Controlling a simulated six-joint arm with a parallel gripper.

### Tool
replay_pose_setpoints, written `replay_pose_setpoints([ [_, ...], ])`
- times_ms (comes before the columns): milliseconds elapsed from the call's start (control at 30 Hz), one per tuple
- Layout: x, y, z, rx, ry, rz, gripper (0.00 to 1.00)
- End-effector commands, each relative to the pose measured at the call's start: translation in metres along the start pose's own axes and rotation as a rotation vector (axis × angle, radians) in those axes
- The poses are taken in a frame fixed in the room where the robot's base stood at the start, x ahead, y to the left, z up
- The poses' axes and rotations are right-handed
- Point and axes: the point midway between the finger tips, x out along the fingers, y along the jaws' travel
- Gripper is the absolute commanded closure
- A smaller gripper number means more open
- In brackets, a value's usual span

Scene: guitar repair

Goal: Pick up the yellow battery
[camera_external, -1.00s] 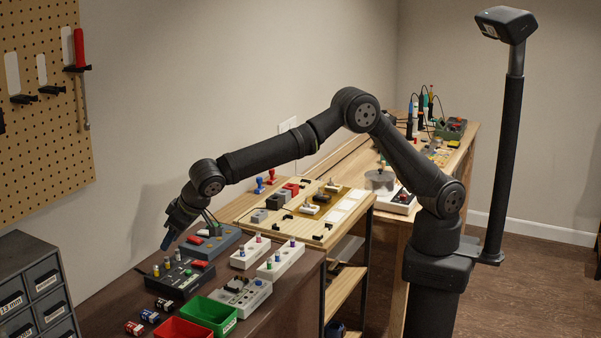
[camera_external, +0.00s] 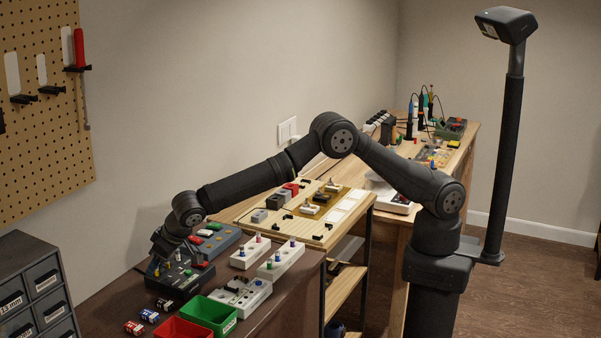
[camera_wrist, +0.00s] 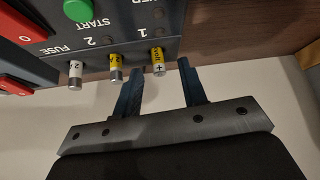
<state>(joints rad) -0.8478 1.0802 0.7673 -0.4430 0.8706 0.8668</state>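The yellow battery (camera_wrist: 158,62) is a short cylinder with a silver end, yellow label and plus sign. It stands at the edge of a dark control box (camera_wrist: 110,20), beside the printed 1. My gripper (camera_wrist: 160,72) is open, with one blue finger on each side of the battery. Small gaps show between battery and fingers, so it does not look gripped. A second yellow-labelled cylinder (camera_wrist: 116,68) stands just left of the left finger. In the external view my gripper (camera_external: 158,262) is low over the black box (camera_external: 172,285), its fingers hard to make out.
A silver cylinder (camera_wrist: 75,75) stands farther left in the wrist view, near red switches (camera_wrist: 22,30) and a green START button (camera_wrist: 77,9). In the external view, green (camera_external: 211,312) and red (camera_external: 182,330) bins, loose batteries (camera_external: 149,316) and white power strips (camera_external: 281,261) stand nearby.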

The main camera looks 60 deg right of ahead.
Motion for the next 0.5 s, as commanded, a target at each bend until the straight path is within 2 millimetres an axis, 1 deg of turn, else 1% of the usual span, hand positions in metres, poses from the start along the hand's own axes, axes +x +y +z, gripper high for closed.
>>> replay_pose_setpoints([
  [67, -0.0003, -0.0001, 0.0001, 0.0, 0.0, 0.0, 0.62],
  [100, -0.0003, -0.0001, 0.0002, 0.0, 0.0, 0.0, 0.66],
  [267, -0.0004, -0.0001, 0.0003, 0.0, 0.0, 0.0, 0.97],
  [300, -0.0004, -0.0001, 0.0004, 0.0, -0.001, 0.0, 1.0],
  [500, -0.0005, -0.0002, 0.0003, 0.0, 0.0, 0.0, 1.0],
])
